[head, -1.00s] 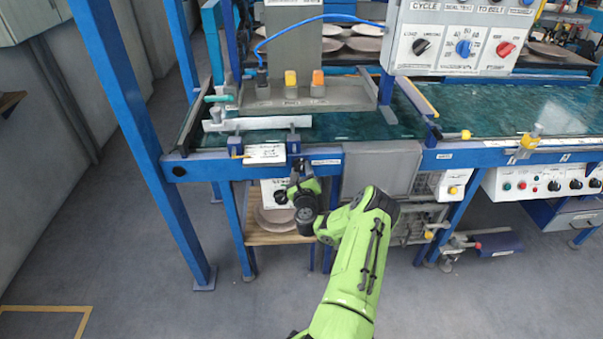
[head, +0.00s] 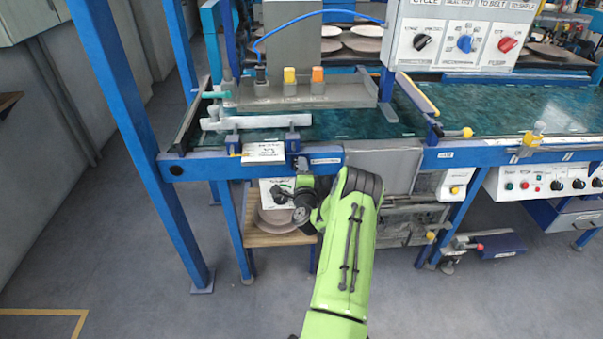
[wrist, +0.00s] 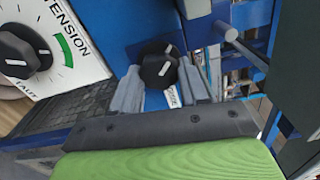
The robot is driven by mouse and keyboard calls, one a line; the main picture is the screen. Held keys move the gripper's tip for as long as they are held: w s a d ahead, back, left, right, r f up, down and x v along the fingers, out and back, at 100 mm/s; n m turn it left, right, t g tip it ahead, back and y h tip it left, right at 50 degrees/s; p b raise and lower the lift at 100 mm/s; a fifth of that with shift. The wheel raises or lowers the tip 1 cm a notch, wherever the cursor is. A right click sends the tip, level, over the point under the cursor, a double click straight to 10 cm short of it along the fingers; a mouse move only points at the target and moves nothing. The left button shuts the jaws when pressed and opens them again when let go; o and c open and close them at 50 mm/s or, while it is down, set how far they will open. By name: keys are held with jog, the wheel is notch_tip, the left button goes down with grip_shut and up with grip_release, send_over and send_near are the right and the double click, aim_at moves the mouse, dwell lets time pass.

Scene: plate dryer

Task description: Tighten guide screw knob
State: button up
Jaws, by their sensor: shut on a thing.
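In the wrist view a black round knob (wrist: 159,66) with a white pointer line sits on a blue part. My gripper (wrist: 160,84) has one grey finger on each side of the knob and is shut on it. A small white label (wrist: 172,97) shows just below the knob, partly hidden and hard to read. In the head view my arm reaches to the blue front beam (head: 395,160), under the left part of the machine. The knob and my fingertips cannot be made out there.
A white dial plate (wrist: 50,40) marked TENSION, with its own black knob (wrist: 18,55), is close on the left in the wrist view. A metal rod (wrist: 245,52) juts out at right. A pale guide bar (head: 255,122) lies over the green belt (head: 360,125). Floor at left is clear.

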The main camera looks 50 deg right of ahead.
jog(key=shift+f+n+b, duration=0.1)
jog(key=shift+n+b, duration=0.3)
jog(key=shift+n, duration=1.2)
jog(key=o, duration=1)
